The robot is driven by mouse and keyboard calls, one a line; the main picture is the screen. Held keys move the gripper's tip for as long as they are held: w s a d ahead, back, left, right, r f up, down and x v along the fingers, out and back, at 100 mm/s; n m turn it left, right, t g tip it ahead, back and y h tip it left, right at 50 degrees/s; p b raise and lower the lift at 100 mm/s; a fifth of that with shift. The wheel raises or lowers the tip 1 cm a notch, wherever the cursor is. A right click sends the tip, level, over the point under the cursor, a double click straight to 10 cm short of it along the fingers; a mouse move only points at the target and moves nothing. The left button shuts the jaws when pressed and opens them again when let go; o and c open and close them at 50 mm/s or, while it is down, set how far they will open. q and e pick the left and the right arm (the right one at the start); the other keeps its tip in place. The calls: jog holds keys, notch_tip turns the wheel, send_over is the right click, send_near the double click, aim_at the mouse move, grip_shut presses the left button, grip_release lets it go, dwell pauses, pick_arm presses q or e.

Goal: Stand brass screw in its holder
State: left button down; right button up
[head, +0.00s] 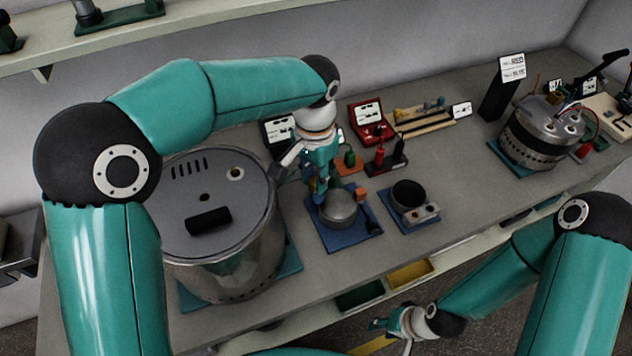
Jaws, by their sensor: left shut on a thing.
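My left gripper (323,190) points down over a grey rounded bowl-like part (339,208) on a blue base (328,238). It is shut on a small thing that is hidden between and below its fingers. I cannot make out a brass screw for sure, nor which piece is its holder. A small orange block (360,195) shows just right of the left gripper. My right gripper (378,324) is low at the front, beyond the table's front edge and away from these things; its fingers are too small to tell open from shut.
A large steel drum (225,255) with a grey lid stands left. A dark cup (408,194) on a blue base is to the right. A red case (370,124), a wooden rack (425,122) and a second steel drum (530,150) stand behind. Bare grey tabletop (465,185) lies at right centre.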

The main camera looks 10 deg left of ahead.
pick_arm(q)
jog(key=shift+w+a+r+m, duration=0.1)
jog(key=shift+w+r+m, duration=0.15)
jog(key=shift+w+m, duration=0.15)
jog(key=w+a+f+m+p, duration=0.4)
jog(key=w+a+f, duration=0.1)
jog(key=w+a, duration=0.5)
jog(key=shift+w+a, duration=0.3)
jog(key=shift+a, duration=0.95)
jog(key=shift+r, duration=0.1)
jog(key=shift+f+b, duration=1.5)
jog(key=shift+f, duration=1.45)
